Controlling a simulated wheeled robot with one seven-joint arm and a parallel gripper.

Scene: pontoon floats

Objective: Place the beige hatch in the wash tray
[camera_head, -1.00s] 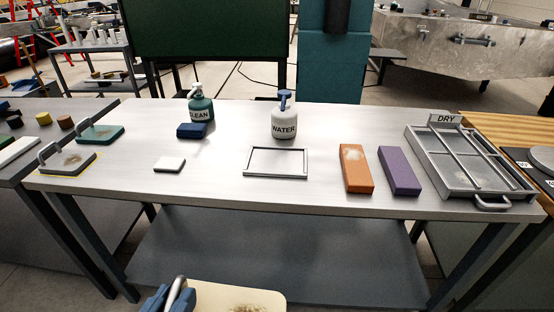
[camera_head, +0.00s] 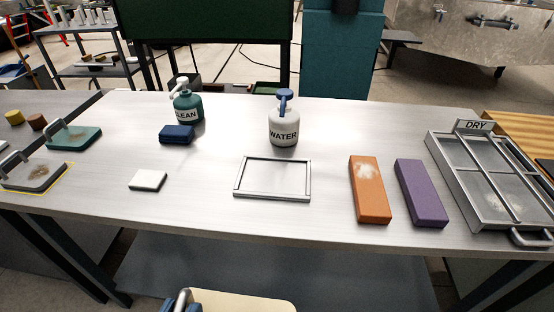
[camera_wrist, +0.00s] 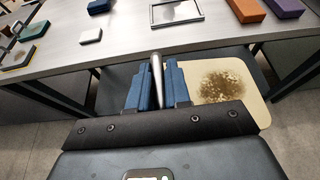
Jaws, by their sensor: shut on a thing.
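The beige hatch (camera_head: 240,304) shows at the bottom edge of the head view, partly cut off. In the wrist view the beige hatch (camera_wrist: 258,112) has a brown dirty patch on its face. My gripper (camera_wrist: 157,82) has its blue fingers shut on the hatch's grey bar handle, and the hatch is held in front of the table, apart from it. My gripper (camera_head: 179,303) barely shows in the head view. The wash tray, a shallow grey-rimmed frame (camera_head: 270,196), lies empty in the middle of the table; it also shows at the top of the wrist view (camera_wrist: 179,21).
On the metal table (camera_head: 120,225) stand a green CLEAN bottle (camera_head: 188,107), a WATER bottle (camera_head: 283,127), a blue block (camera_head: 176,135), a white pad (camera_head: 148,180), orange (camera_head: 369,195) and purple (camera_head: 421,195) blocks. A DRY rack (camera_head: 470,210) is right; grey (camera_head: 35,178) and teal (camera_head: 75,138) hatches are left.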

